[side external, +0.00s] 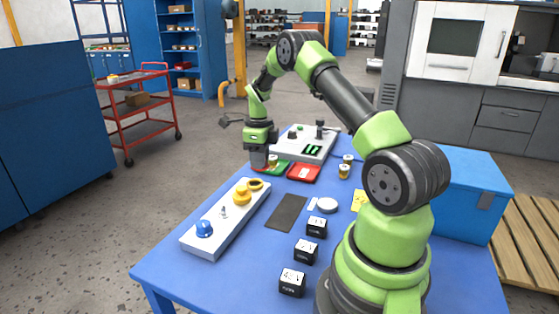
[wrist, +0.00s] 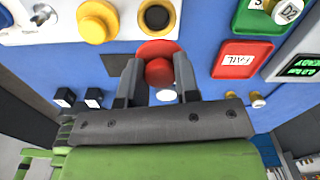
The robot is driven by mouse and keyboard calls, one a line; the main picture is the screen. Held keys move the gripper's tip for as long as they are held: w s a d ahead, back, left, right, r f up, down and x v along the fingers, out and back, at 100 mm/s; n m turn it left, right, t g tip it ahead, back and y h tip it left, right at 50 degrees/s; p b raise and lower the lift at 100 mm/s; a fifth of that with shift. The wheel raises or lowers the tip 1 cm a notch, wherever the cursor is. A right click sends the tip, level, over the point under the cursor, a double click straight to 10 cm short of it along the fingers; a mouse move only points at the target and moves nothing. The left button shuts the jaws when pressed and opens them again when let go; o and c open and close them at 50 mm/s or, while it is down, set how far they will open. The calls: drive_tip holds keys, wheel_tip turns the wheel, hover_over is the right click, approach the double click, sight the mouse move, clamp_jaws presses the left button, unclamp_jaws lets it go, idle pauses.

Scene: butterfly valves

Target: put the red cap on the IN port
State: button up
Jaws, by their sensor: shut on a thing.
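My gripper (wrist: 158,82) is shut on the red cap (wrist: 159,72), whose round knob sits between the two fingers with its wider flange beyond. In the side view my gripper (side external: 259,162) is just past the far end of the white valve block (side external: 222,240); the cap is not clear there. A port with a yellow ring and dark centre (wrist: 157,17) lies beyond the cap in the wrist view, apart from it. It is at the block's far end in the side view (side external: 256,184). A yellow cap (side external: 242,194) is beside it. I cannot read any IN label.
The block also carries a silver stud (side external: 223,212) and a blue cap (side external: 205,229). A green tray (side external: 281,168) and a red FAIL tray (side external: 304,173) lie close to my gripper. A dark mat (side external: 286,212) and several black boxes (side external: 306,250) are right of the block.

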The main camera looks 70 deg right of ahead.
drive_tip(key=shift+w+a+f+n, duration=0.1)
drive_tip(key=shift+w+n, duration=0.15)
drive_tip(key=shift+w, duration=0.15)
drive_tip(key=shift+w+a+f+n, duration=0.1)
drive_tip(key=shift+w+n, duration=0.15)
drive_tip(key=shift+w, duration=0.15)
drive_tip(key=shift+f, duration=2.1)
drive_tip(key=shift+f, duration=0.2)
drive_tip(key=o, duration=1.4)
drive_tip(key=shift+o, duration=0.2)
drive_tip(key=shift+r, duration=0.15)
drive_tip(key=shift+r, duration=2.4)
